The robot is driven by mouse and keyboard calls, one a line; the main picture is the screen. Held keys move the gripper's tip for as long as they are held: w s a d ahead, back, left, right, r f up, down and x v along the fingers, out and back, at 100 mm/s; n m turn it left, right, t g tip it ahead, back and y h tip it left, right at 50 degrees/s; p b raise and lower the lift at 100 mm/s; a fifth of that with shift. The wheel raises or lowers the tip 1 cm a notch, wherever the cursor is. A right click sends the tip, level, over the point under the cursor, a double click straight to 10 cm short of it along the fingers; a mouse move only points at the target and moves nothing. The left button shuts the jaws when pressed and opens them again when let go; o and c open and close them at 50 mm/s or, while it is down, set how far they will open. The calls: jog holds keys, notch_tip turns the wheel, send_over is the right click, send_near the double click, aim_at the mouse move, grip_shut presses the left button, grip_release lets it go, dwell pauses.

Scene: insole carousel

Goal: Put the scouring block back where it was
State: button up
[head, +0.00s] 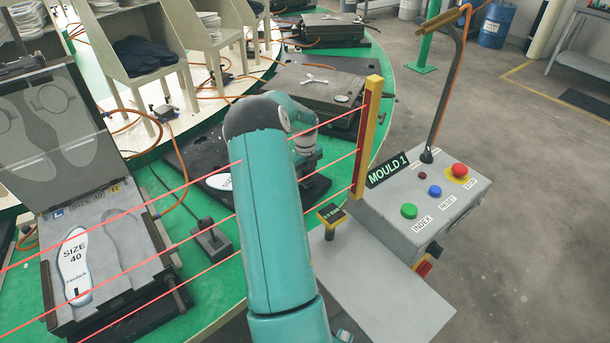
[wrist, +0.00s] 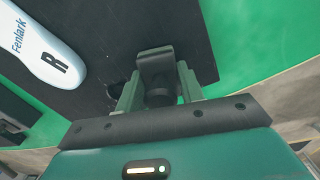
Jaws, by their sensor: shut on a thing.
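My gripper (wrist: 158,84) is shut on a dark grey block (wrist: 154,62), which looks to be the scouring block. The block sits between the two green fingers, and its lower part is partly hidden by them. In the wrist view it is over a black plate (wrist: 110,28), near its edge with the green table; I cannot tell whether it touches the plate. In the head view my teal arm hides most of the gripper, which is over the black plate near the yellow post.
An open SIZE 40 mould (head: 120,262) stands at left. Red beams run from a yellow post (head: 368,130) across the scene. A grey control box (head: 425,205) with buttons stands at right.

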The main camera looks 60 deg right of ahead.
jog(key=shift+f, duration=0.25)
jog(key=o, duration=1.1)
